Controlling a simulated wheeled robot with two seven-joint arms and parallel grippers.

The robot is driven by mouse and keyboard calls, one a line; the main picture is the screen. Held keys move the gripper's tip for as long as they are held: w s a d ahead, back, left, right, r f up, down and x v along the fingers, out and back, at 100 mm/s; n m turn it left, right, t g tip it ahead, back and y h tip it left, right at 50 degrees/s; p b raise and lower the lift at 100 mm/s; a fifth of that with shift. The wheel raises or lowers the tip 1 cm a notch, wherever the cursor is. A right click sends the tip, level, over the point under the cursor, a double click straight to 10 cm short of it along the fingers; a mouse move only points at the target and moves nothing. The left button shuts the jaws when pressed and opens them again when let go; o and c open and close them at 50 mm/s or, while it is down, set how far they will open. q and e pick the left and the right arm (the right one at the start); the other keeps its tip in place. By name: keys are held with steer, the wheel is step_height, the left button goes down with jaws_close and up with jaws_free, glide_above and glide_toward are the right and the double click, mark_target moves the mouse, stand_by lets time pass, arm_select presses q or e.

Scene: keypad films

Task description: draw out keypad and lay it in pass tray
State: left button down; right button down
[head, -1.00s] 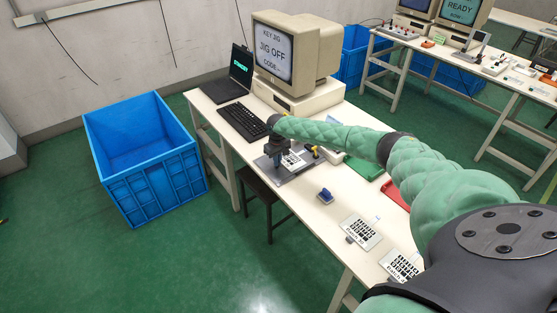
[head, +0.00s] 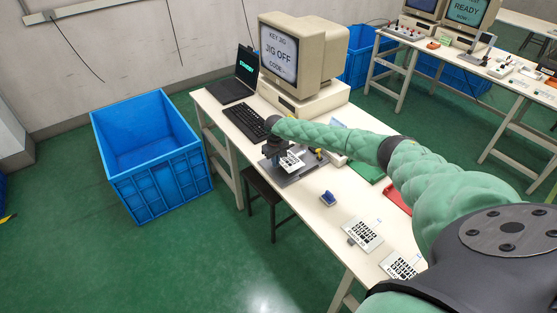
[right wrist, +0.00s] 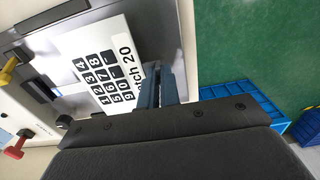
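The keypad (head: 291,161) is a white film with black keys at the metal jig (head: 306,170) on the bench. In the right wrist view the keypad (right wrist: 112,70) lies tilted over the jig plate, its printed edge at the fingers. My right gripper (head: 275,155) points down at the keypad's left side; its narrow fingers (right wrist: 160,90) are close together on that edge. A green tray (head: 368,168) and a red tray (head: 398,196) lie partly behind my right arm; no label on them is readable. My left gripper is not in view.
A monitor (head: 283,52) reads "JIG OFF". A keyboard (head: 245,122), a laptop (head: 238,84) and a blue-handled tool (head: 328,198) share the bench. More keypad films (head: 362,234) lie at the near end. A blue crate (head: 160,175) and a stool (head: 262,186) stand left.

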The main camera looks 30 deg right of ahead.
steer(key=shift+s+a+r, duration=0.1)
steer(key=shift+a+r, duration=0.25)
steer(key=shift+a, duration=0.05)
steer(key=shift+f, duration=0.25)
steer(key=shift+f+b, duration=0.5)
steer(key=shift+f, duration=0.7)
steer(key=c, duration=1.5)
jaws_free()
steer(key=shift+c, duration=0.2)
